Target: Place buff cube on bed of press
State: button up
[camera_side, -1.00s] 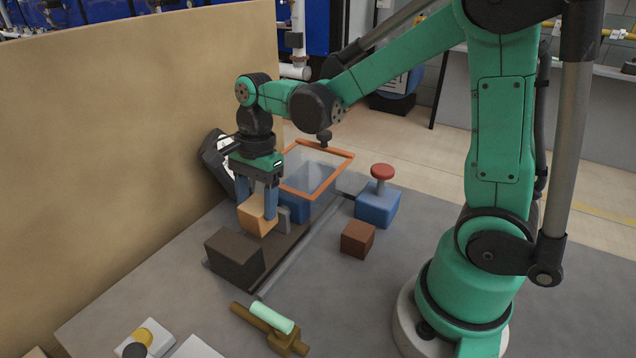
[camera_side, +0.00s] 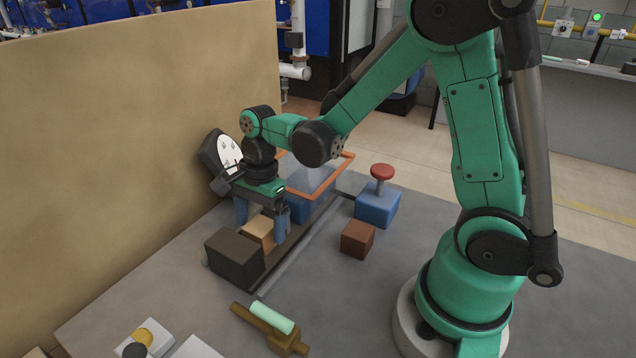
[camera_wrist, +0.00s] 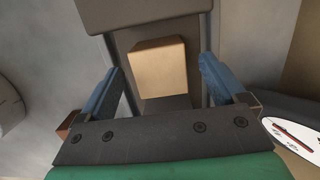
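The buff cube (camera_side: 259,230) rests on the bed of the press (camera_side: 272,258), beside the dark block at the bed's near end. In the wrist view the buff cube (camera_wrist: 160,68) sits between the fingers with a gap on each side. My gripper (camera_side: 262,222) is open, its blue fingers spread wide around the cube and not touching it. The gripper also shows open in the wrist view (camera_wrist: 160,80). The press's orange-framed guard (camera_side: 325,175) stands behind the gripper, with a blue block (camera_side: 310,207) under it.
A blue box with a red button (camera_side: 380,195) and a brown cube (camera_side: 357,239) stand to the right. A brass piece with a pale green cylinder (camera_side: 271,318) lies in front. A tan wall (camera_side: 120,120) and a dial gauge (camera_side: 226,160) are on the left.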

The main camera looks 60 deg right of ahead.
notch_tip(320, 180, up, 12)
jog(key=d, duration=0.2)
jog(key=n+t+h, duration=0.2)
jog(key=n+t, duration=0.5)
jog(key=n, duration=1.1)
send_near(267, 218)
notch_tip(267, 218, up, 3)
jog(key=a, duration=0.1)
jog(key=shift+w+a+f, duration=0.15)
jog(key=shift+f, duration=0.1)
jog(key=shift+c, duration=0.2)
